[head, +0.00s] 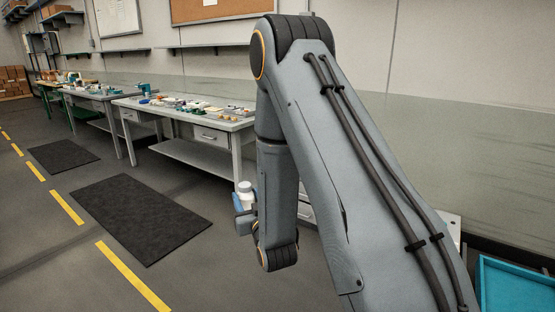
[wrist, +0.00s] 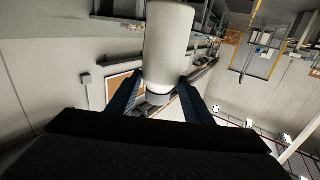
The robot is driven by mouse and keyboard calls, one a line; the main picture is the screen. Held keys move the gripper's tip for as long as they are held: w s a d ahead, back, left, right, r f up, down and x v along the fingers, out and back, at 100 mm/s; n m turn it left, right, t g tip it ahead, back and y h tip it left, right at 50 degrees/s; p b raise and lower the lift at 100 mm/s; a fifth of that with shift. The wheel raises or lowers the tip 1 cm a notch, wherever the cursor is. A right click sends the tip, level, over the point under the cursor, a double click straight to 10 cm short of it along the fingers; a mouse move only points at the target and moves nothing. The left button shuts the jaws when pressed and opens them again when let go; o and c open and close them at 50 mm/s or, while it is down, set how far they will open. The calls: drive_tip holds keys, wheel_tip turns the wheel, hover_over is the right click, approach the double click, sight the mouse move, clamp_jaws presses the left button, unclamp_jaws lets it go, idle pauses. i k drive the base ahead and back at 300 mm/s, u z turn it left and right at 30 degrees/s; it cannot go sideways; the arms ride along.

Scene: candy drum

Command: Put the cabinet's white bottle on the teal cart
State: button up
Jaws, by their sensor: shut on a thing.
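The white bottle (head: 245,188) is held in my gripper (head: 243,203), in front of the nearer workbench's right leg in the head view. In the wrist view the white bottle (wrist: 168,45) is large at the top centre, and the two blue fingers of my gripper (wrist: 160,95) close on its sides. The bottle is clear of the floor. A teal surface (head: 515,285), which looks like the teal cart, shows at the lower right edge of the head view, with only its corner in frame. My arm hides much of the middle. The cabinet is not clearly visible.
A workbench (head: 185,112) with small parts stands along the wall, with more benches farther left. Black mats (head: 140,215) lie on the floor beside yellow dashes (head: 132,275). A white drawer unit (head: 306,212) is partly hidden behind my arm. Open floor lies at the lower left.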

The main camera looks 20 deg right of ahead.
sight(516, 294)
drive_tip(key=z, duration=0.85)
drive_tip(key=i, duration=0.8)
drive_tip(key=z, duration=1.35)
drive_tip(key=i, duration=0.9)
drive_tip(key=z, duration=0.35)
